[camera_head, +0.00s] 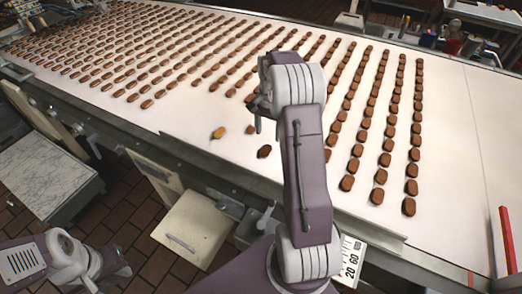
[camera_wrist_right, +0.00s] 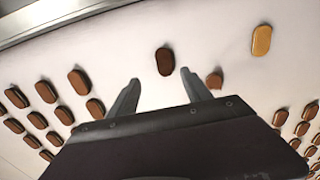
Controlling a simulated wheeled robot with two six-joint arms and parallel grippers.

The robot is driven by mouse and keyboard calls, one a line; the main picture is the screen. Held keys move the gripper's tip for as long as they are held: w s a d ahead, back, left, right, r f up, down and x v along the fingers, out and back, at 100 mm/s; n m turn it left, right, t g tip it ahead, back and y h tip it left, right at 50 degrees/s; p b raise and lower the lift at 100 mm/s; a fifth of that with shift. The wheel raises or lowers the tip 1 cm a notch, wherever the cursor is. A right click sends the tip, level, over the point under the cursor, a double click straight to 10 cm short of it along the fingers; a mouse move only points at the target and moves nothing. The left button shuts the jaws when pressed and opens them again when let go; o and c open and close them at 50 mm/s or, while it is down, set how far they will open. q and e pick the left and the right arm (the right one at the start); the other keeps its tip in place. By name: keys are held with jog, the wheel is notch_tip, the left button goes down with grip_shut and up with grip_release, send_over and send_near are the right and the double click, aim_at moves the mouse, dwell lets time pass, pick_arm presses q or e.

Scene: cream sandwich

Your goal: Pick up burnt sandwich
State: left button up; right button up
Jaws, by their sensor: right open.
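The burnt sandwich (camera_head: 264,151), an oval darker brown than the others, lies alone on the white belt near its front edge. In the right wrist view the burnt sandwich (camera_wrist_right: 165,61) lies just beyond the gap between the fingertips, not touched. My right gripper (camera_wrist_right: 160,77) is open and empty, its two fingers apart. In the head view the right gripper (camera_head: 258,106) hangs over the belt, behind the burnt sandwich and partly hidden by my arm. My left gripper (camera_head: 113,264) is low at the left, off the belt; its fingers are unclear.
A paler golden sandwich (camera_head: 218,133) lies to the left of the burnt one; it also shows in the right wrist view (camera_wrist_right: 262,40). Another brown sandwich (camera_wrist_right: 214,80) is close beside the right-hand finger. Rows of brown sandwiches cover the belt (camera_head: 450,150) behind and to the right.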

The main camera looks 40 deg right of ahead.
send_over(266, 150)
jog(key=f, duration=0.4)
jog(key=shift+w+d+f, duration=0.1)
jog(key=shift+w+f, duration=0.1)
jog(key=shift+w, duration=0.05)
jog(key=f, duration=0.3)
jog(key=f+p, duration=0.1)
jog(key=shift+s+f, duration=0.15)
jog(key=shift+s, duration=0.1)
jog(key=shift+w+f, duration=0.25)
jog(key=shift+f, duration=0.1)
jog(key=shift+s+r, duration=0.1)
jog(key=shift+s, duration=0.05)
jog(key=c, duration=1)
grip_shut()
